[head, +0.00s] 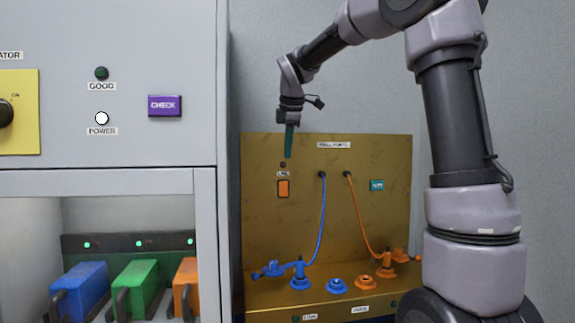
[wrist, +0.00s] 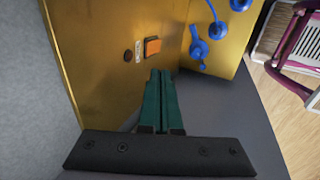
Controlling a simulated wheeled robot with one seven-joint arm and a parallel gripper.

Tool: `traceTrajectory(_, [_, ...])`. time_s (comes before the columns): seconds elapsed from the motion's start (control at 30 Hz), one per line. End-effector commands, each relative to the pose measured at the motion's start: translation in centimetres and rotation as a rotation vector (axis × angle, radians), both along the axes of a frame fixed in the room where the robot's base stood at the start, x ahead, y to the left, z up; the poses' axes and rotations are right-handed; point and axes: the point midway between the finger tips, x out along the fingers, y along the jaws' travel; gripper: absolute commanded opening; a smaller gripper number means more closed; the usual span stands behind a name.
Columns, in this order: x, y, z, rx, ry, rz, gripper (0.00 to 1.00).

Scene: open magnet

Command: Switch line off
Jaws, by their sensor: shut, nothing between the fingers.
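The line switch is a small orange rocker (head: 284,188) on the left of the brass wall panel (head: 385,150), under a small label and a dark round lamp (head: 283,165). The orange switch also shows in the wrist view (wrist: 153,46), just beyond my fingertips, with the lamp (wrist: 128,56) beside it. My gripper (head: 288,156) points down in front of the panel, above the switch in the head view. Its green fingers are shut and empty, and they also show in the wrist view (wrist: 160,75). I cannot tell whether the fingertips touch the panel; they look apart from the switch.
Blue (head: 299,275) and orange (head: 386,264) connectors with hoses sit on the panel's lower ledge, right of and below the switch. A teal button (head: 376,185) is at the panel's right. A grey cabinet (head: 205,70) with a purple check button (head: 165,106) stands close on the left.

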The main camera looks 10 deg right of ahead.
Motion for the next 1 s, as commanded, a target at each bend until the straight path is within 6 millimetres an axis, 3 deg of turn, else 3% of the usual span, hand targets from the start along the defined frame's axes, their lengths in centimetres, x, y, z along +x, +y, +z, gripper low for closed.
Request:
traceTrajectory(0.2, [-0.4,0.0,1.9,-0.001,0.0,0.0,0.0])
traceTrajectory(0.77, [-0.8,-0.1,2.1,0.008,-0.002,-0.018,0.0])
traceTrajectory(0.87, [-2.7,-0.7,2.2,0.054,-0.01,-0.11,0.0])
traceTrajectory(1.0, [-8.1,-2.5,1.8,0.207,-0.028,-0.388,0.0])
